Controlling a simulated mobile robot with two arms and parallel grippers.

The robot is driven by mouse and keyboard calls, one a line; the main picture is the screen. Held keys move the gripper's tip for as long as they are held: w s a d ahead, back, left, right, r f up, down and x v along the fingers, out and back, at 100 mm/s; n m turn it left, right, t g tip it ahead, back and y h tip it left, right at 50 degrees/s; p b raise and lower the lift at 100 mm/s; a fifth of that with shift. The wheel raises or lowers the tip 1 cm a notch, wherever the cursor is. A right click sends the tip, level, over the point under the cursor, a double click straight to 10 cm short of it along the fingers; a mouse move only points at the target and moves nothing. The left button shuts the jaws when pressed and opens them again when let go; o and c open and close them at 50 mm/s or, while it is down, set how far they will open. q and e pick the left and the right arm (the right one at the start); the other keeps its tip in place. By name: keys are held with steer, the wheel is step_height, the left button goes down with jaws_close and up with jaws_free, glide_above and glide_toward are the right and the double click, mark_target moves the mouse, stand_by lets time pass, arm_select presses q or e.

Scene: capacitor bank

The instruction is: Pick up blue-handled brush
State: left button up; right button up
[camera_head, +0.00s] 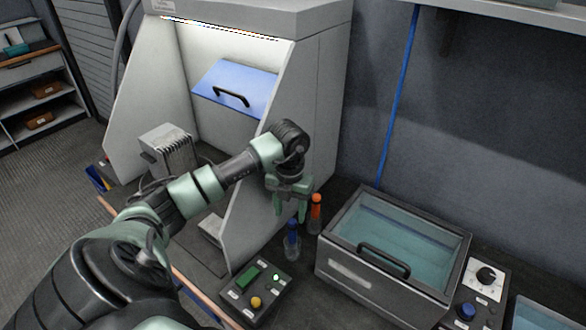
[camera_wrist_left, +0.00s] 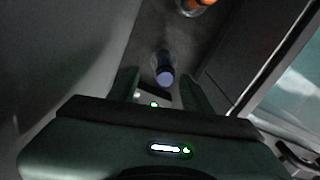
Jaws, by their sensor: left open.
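The blue-handled brush (camera_head: 292,240) stands upright on the dark bench, its blue handle end at the top. It also shows from above in the left wrist view (camera_wrist_left: 165,74), roughly between the fingers. My left gripper (camera_head: 290,211) points down with its green fingers apart and empty, just above the brush. It also shows in the wrist view (camera_wrist_left: 158,84). I cannot tell whether the fingertips reach down beside the handle. An orange-handled brush (camera_head: 316,208) stands close behind it to the right and shows at the top of the wrist view (camera_wrist_left: 196,6). My right gripper is out of view.
A control box (camera_head: 255,291) with a green display lies in front. A lidded bath (camera_head: 340,270) stands close to the right, with a knob panel (camera_head: 483,287) beyond. The grey cabinet (camera_head: 310,110) walls off the left and back. Free bench room here is narrow.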

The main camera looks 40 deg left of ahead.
mark_target(291, 221)
arm_select(q)
steer(key=shift+f, duration=0.3)
steer(key=shift+s+d+f+p, duration=0.1)
steer(key=shift+d+f+p, duration=0.2)
steer(key=shift+f, duration=0.35)
steer(key=shift+d+f+p, duration=0.1)
steer(key=shift+f+p, duration=0.25)
steer(key=shift+f, duration=0.25)
step_height(291, 221, down, 4)
steer(key=shift+d+r+p, duration=0.1)
steer(key=shift+r+p, duration=0.05)
steer(key=shift+p, duration=0.45)
steer(key=shift+f, duration=0.4)
steer(key=shift+c, duration=0.3)
jaws_close()
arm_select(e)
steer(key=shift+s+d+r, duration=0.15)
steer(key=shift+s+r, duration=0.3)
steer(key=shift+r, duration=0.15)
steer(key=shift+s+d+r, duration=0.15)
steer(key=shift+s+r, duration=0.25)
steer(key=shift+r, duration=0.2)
